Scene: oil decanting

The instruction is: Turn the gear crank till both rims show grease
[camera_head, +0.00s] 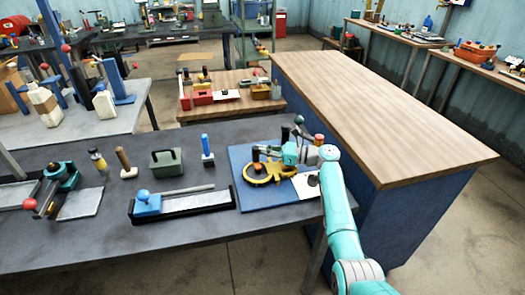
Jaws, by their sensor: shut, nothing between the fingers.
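A yellow gear (262,179) lies on a blue board (250,198) at the right end of the dark bench. A small upright dark and orange post (256,161) stands at its left side; I cannot tell whether it is the crank handle. My gripper (284,157) is at the far right side of the gear, at the end of my teal arm, shut with nothing in it. I cannot tell whether it touches the gear or crank. The gripper and wrist hide part of the mechanism. The rims are too small to tell whether grease shows.
A white card (300,192) with a dark piece lies at the board's right. A blue-handled slide tool (148,204), a green box (166,162) and a blue-topped post (207,148) stand left on the bench. A bare wooden-topped counter (380,110) stands behind my arm.

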